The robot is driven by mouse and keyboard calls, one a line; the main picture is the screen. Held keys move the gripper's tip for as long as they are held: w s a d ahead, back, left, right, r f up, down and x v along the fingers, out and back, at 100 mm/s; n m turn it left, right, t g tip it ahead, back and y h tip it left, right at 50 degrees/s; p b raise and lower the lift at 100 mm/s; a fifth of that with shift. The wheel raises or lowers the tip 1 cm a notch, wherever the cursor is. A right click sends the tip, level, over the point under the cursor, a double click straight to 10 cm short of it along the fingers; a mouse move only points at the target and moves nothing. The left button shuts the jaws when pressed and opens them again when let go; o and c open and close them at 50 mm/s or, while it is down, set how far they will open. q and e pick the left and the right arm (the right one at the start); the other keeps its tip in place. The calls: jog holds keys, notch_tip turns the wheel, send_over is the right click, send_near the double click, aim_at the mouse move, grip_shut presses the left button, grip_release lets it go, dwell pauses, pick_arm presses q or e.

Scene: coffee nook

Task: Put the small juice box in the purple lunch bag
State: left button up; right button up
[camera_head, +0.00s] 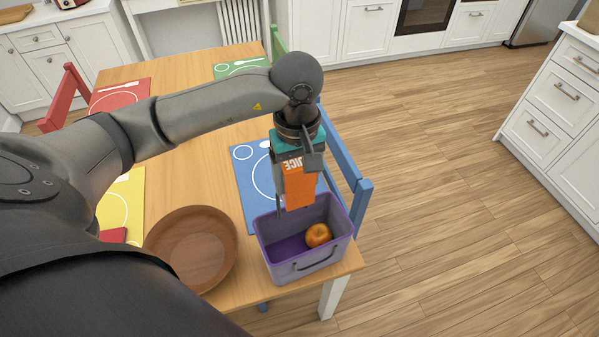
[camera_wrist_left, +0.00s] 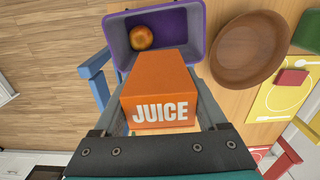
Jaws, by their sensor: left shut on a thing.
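My left gripper (camera_head: 297,180) is shut on the orange juice box (camera_head: 299,188), which has white "JUICE" lettering. In the left wrist view the juice box (camera_wrist_left: 160,92) sits between the two fingers. The purple lunch bag (camera_head: 283,268) stands open on the table's near right corner, with an orange fruit (camera_head: 318,235) inside. In the head view the lower end of the juice box overlaps the bag's far rim; I cannot tell whether it is above or inside the rim. The bag also shows in the left wrist view (camera_wrist_left: 117,42). My right gripper is not in view.
A brown wooden bowl (camera_head: 190,250) stands left of the bag. Blue (camera_head: 246,174), red (camera_head: 121,94), yellow (camera_head: 122,199) and green (camera_head: 240,66) placemats lie on the table. A blue chair (camera_head: 350,177) stands at the table's right edge, beyond the bag. Open wooden floor lies to the right.

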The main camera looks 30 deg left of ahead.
aim_at(298, 193)
pick_arm(q)
jog(key=shift+f+b, duration=1.2)
jog(key=shift+f, duration=1.2)
jog(key=o, duration=1.5)
notch_tip(298, 193, up, 15)
jog(key=shift+r+p, duration=0.2)
jog(key=shift+p, duration=0.35)
